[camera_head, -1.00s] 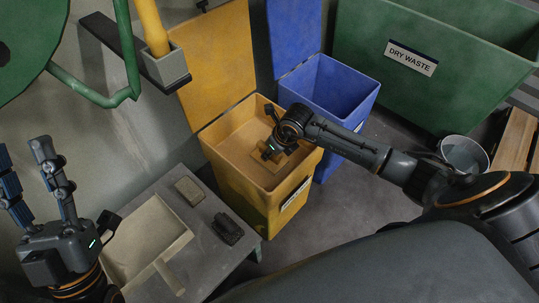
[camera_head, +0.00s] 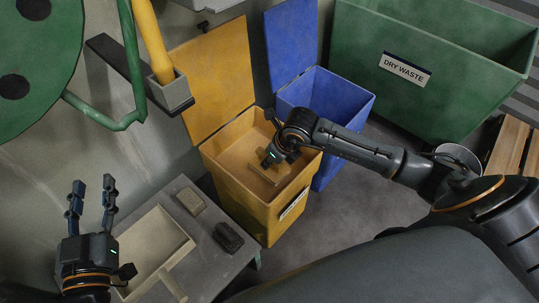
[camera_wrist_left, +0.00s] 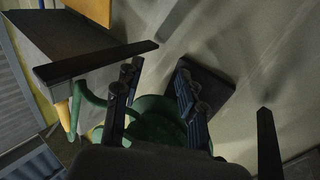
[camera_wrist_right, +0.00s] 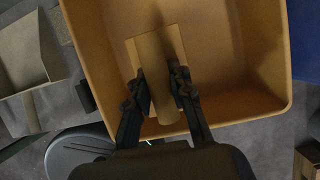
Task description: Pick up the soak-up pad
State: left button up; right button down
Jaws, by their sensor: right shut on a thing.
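A rough grey-beige slab (camera_head: 191,200), which looks like the soak-up pad, lies on the grey table beside a black block (camera_head: 228,237). My left gripper (camera_head: 92,184) is open and empty, raised to the left of the table; its spread fingers also show in the left wrist view (camera_wrist_left: 158,80). My right gripper (camera_head: 268,161) is down inside the yellow bin (camera_head: 240,185). It is shut on the round bar (camera_wrist_right: 157,70) of a flat tan square plate (camera_wrist_right: 176,45). Whether the plate touches the bin floor, I cannot tell.
A shallow beige tray (camera_head: 150,250) sits on the table (camera_head: 205,255), left of the slab. A blue bin (camera_head: 330,95), a green DRY WASTE bin (camera_head: 440,60) and a grey pail (camera_head: 458,155) stand right. A green pipe (camera_head: 105,120) and wall holder (camera_head: 170,92) are above left.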

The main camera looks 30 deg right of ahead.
pick_arm(q)
jog(key=s+a+f+g+y+p, duration=0.1)
jog(key=s+f+g, duration=0.1)
jog(key=f, duration=0.3)
jog(key=s+a+f+g+y+p, duration=0.1)
jog(key=s+a+f+g, duration=0.1)
jog(key=f+g, duration=0.3)
jog(key=shift+s+f, duration=0.35)
jog(key=shift+f, duration=0.15)
pick_arm(e)
jog(key=s+a+r, duration=0.3)
jog(key=s+r, duration=0.2)
jog(key=s, duration=0.4)
jog(key=shift+s+a+r, duration=0.15)
jog(key=shift+a, duration=0.15)
jog(key=c, duration=1.8)
grip_release()
jog(key=shift+c, duration=0.2)
grip_shut()
